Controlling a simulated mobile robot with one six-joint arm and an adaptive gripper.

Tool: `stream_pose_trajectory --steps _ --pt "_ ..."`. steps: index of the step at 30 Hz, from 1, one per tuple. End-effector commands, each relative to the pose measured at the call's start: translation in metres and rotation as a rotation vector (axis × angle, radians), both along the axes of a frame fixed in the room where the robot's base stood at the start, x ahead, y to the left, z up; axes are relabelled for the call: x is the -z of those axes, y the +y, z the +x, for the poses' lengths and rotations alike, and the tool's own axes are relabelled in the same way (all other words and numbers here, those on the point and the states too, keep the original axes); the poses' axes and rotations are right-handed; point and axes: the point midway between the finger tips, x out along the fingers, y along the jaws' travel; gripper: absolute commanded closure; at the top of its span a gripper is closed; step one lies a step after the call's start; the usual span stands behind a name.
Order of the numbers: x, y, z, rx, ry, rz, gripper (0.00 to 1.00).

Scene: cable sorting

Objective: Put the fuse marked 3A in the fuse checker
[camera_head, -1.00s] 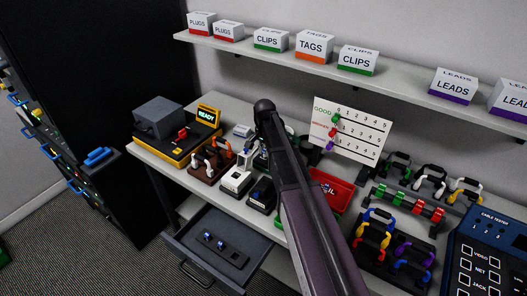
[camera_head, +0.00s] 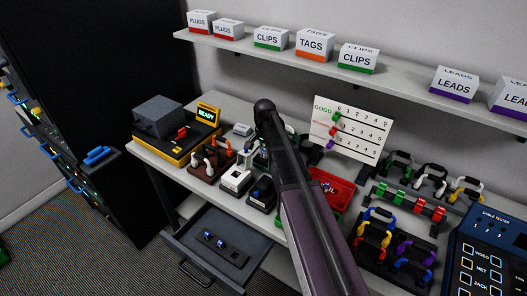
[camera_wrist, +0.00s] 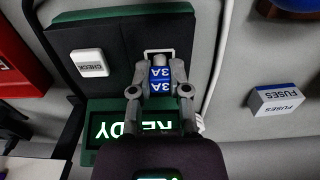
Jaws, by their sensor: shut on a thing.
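The fuse marked 3A (camera_wrist: 161,77), with a blue label, is between the two grey fingers of my gripper (camera_wrist: 160,88) in the wrist view. My gripper is shut on it. The fuse is at the white-outlined slot of the fuse checker (camera_wrist: 115,60), a dark box with green edges, a white CHECK button (camera_wrist: 90,63) and a green READY display (camera_wrist: 103,129). I cannot tell whether the fuse is seated in the slot or just above it. In the head view my arm hides most of the checker.
A FUSES box (camera_wrist: 277,100) stands right of the checker in the wrist view. The head view shows an open drawer (camera_head: 190,246) with two blue-marked pieces, a yellow-and-black READY device (camera_head: 172,130), a red tray (camera_head: 338,190) and a cable tester (camera_head: 490,245).

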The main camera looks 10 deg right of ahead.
Motion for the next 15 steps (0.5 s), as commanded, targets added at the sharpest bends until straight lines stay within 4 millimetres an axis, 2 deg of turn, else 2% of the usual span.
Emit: stream_pose_trajectory --steps 15 --pt "0.003 0.0001 0.0 0.0 0.0 0.0 0.99"
